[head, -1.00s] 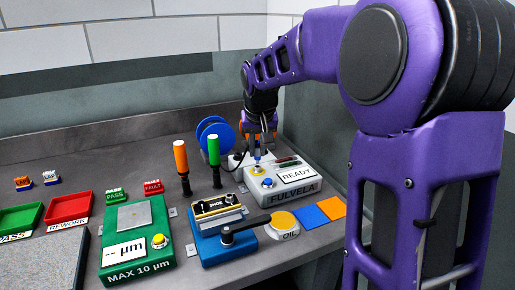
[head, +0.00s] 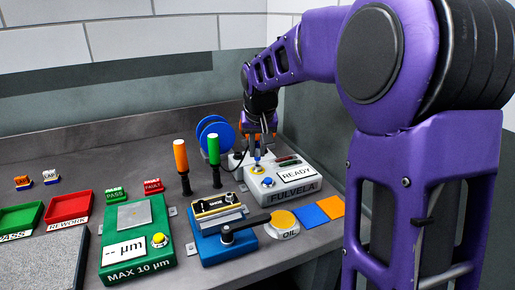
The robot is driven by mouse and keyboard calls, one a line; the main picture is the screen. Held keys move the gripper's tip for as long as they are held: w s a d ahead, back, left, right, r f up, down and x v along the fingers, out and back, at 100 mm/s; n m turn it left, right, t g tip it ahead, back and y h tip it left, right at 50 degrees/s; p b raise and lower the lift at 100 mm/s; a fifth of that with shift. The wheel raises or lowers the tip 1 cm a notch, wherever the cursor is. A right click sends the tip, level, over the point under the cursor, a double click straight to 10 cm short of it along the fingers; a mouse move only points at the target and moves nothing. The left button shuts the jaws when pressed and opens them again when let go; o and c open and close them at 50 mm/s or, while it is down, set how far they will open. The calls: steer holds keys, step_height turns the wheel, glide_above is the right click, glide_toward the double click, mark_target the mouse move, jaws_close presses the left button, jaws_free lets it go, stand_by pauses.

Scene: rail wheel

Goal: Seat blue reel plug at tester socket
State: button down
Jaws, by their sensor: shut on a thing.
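The blue reel (head: 215,133) stands at the back of the bench. A dark cable runs from it toward the tester. The tester (head: 293,192) is a light grey box marked FULVELA, with a READY display. My gripper (head: 258,150) points down over the tester's back left part. It is shut on the small blue plug (head: 257,158). The plug is upright over the yellow-ringed socket (head: 257,169). At this size I cannot tell whether the plug is in the socket or just above it.
An orange-handled tool (head: 181,157) and a green-handled tool (head: 214,151) stand upright left of my gripper. A blue fixture with a black lever (head: 245,228) is in front. Blue and orange pads (head: 320,211) lie at the right bench edge.

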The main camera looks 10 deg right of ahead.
steer(key=shift+f+b, duration=0.4)
steer(key=shift+f, duration=0.4)
steer(key=c, duration=0.7)
jaws_free()
steer(key=shift+c, duration=0.2)
steer(key=d+p+v, duration=0.1)
steer(key=p+v, duration=0.2)
steer(key=v, duration=1.4)
steer(key=shift+a+r, duration=0.25)
steer(key=shift+a, duration=0.2)
steer(key=shift+a, duration=0.1)
